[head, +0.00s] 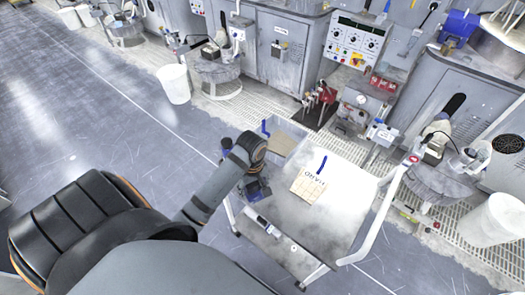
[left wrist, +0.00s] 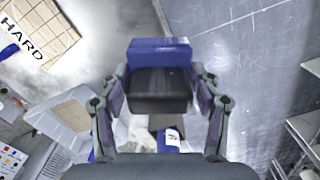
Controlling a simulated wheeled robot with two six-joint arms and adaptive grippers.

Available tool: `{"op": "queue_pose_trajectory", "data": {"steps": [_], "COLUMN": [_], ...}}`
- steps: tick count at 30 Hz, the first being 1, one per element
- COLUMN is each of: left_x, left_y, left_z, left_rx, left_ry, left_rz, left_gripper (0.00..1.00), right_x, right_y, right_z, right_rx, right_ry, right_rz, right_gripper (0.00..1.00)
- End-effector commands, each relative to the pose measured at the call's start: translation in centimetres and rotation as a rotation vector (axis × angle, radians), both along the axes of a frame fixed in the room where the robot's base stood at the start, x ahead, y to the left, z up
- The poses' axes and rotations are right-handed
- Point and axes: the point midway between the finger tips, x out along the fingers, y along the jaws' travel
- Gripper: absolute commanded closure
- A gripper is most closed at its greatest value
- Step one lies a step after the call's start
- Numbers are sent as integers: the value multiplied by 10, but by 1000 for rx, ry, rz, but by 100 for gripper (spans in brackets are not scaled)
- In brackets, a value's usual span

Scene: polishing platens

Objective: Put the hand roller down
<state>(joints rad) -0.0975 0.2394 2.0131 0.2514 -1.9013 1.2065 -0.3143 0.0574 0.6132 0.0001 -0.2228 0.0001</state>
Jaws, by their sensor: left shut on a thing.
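My left gripper (head: 258,188) is over the left side of the cart's white top (head: 335,215). In the left wrist view its two fingers (left wrist: 160,98) are closed on a blue and black block-like thing (left wrist: 160,75), which I take to be the hand roller. Its lower part is hidden, and I cannot tell whether it touches the cart. My right gripper is not in view.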

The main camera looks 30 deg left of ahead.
Motion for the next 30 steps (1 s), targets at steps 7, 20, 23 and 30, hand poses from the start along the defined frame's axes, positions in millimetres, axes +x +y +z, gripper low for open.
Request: {"op": "queue_pose_trajectory", "data": {"steps": [7, 20, 23, 30], "left_x": [51, 68, 68, 68], "left_y": [12, 15, 16, 16], "left_z": [-45, -81, -94, -98], "left_rx": [-2, -3, -1, 0], "left_ry": [1, 1, 0, -2], "left_rz": [0, 0, 0, 0], "left_gripper": [90, 90, 90, 90], "right_x": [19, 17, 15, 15], "right_y": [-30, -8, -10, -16], "right_z": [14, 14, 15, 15], "right_rx": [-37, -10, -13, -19], "right_ry": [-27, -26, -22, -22], "right_rz": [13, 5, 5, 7], "right_gripper": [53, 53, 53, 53]}}
